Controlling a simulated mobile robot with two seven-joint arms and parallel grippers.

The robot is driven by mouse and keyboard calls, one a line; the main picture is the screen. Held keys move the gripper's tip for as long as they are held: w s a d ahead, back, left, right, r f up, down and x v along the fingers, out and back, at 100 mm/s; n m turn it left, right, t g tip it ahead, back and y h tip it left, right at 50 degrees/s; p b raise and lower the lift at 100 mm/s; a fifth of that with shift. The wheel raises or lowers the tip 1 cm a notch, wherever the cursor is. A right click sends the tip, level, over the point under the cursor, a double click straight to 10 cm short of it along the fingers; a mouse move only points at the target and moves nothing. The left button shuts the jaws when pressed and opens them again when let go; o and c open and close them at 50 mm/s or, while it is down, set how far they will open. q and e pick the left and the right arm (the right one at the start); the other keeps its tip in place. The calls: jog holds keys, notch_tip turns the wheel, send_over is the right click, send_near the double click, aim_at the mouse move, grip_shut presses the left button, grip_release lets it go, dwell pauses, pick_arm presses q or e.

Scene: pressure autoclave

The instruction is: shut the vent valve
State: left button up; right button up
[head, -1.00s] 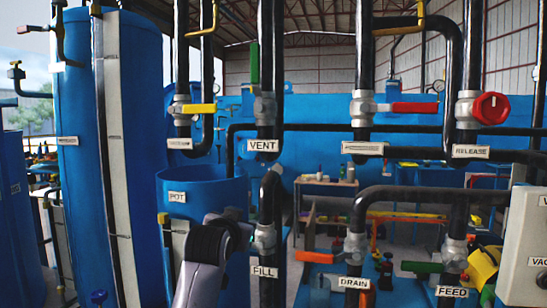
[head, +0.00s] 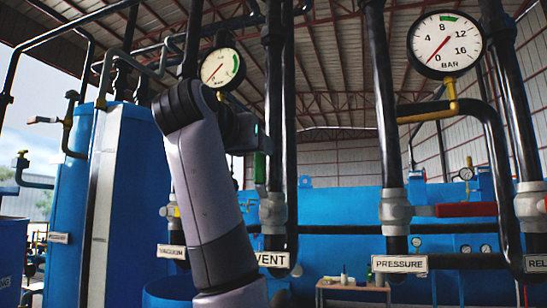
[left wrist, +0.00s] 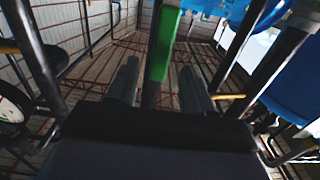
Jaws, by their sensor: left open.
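The vent valve (head: 272,213) sits on a black vertical pipe above the VENT label (head: 272,259). Its green handle (head: 260,166) points straight up along the pipe. My left arm stands in front of the label's left end, and my left gripper (head: 257,138) is beside the upper part of the handle, partly hidden behind its own wrist. In the left wrist view the left gripper (left wrist: 158,68) is open, and the green handle (left wrist: 163,45) shows between its two fingers. I cannot tell whether they touch it. My right gripper is not in view.
The vacuum valve (head: 172,211) is left of my arm, and the pressure valve (head: 396,210) with a red handle (head: 466,210) is to the right. Gauges (head: 445,45) hang above. Black pipes run close on both sides of the vent pipe.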

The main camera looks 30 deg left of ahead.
pick_arm(q)
jog(key=p+x, duration=0.3)
jog(key=x, duration=0.4)
jog(key=shift+r, duration=0.15)
grip_shut()
